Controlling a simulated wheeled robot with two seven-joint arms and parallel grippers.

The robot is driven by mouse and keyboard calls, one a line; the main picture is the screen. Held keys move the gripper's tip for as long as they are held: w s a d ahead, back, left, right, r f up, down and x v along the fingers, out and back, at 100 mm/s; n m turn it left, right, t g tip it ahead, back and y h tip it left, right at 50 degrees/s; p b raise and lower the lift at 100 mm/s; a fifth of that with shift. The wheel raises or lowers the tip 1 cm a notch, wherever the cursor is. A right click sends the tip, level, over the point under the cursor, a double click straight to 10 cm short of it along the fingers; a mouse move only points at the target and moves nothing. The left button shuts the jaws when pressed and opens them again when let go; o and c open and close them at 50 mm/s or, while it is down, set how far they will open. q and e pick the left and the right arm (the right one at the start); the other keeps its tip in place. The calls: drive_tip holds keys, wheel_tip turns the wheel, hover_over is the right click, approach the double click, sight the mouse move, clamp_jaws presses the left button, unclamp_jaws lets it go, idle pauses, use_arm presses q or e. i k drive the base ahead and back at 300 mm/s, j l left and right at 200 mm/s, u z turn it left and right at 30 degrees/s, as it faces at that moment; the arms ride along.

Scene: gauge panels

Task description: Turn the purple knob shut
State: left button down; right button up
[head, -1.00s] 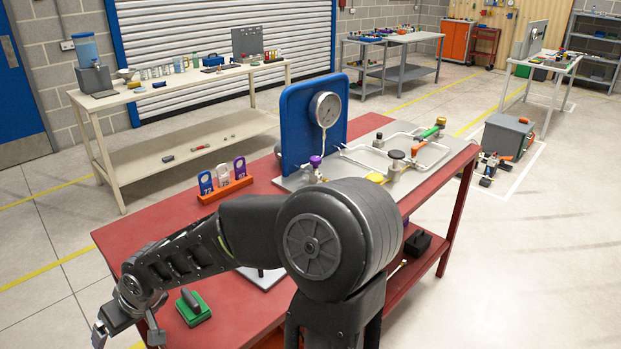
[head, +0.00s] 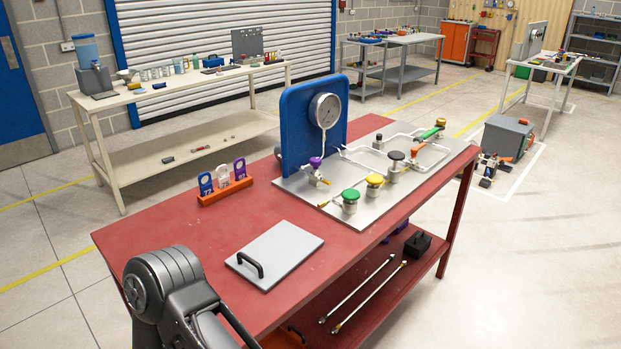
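The purple knob (head: 316,162) sits on top of a small metal valve at the left end of the grey plate (head: 295,186), just below the gauge (head: 325,110) on the blue panel (head: 299,125). The knob is in full view and nothing touches it. Whether its valve is open or shut cannot be told. Part of one of my arms shows at the lower left, far from the knob. Neither of my grippers shows in the picture.
A green knob (head: 350,195), a yellow knob (head: 374,180) and a black knob (head: 396,156) stand on the plate. An orange rack with tags (head: 224,195) and a grey lid with a handle (head: 290,238) lie on the red table (head: 170,228). Clear tabletop lies between them.

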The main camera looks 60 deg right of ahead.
sight(316, 162)
drive_tip(key=z, duration=2.15)
drive_tip(key=i+l, duration=0.3)
drive_tip(key=i, duration=0.2)
drive_tip(key=i+l, duration=0.15)
drive_tip(key=l, duration=0.4)
drive_tip(key=i+l+u, duration=0.1)
drive_tip(key=l, duration=0.4)
drive_tip(key=i+l, duration=0.15)
drive_tip(key=l, duration=0.4)
drive_tip(key=i+l+u, duration=0.1)
drive_tip(key=l, duration=0.4)
drive_tip(key=i+l+u, duration=0.1)
drive_tip(key=l, duration=0.45)
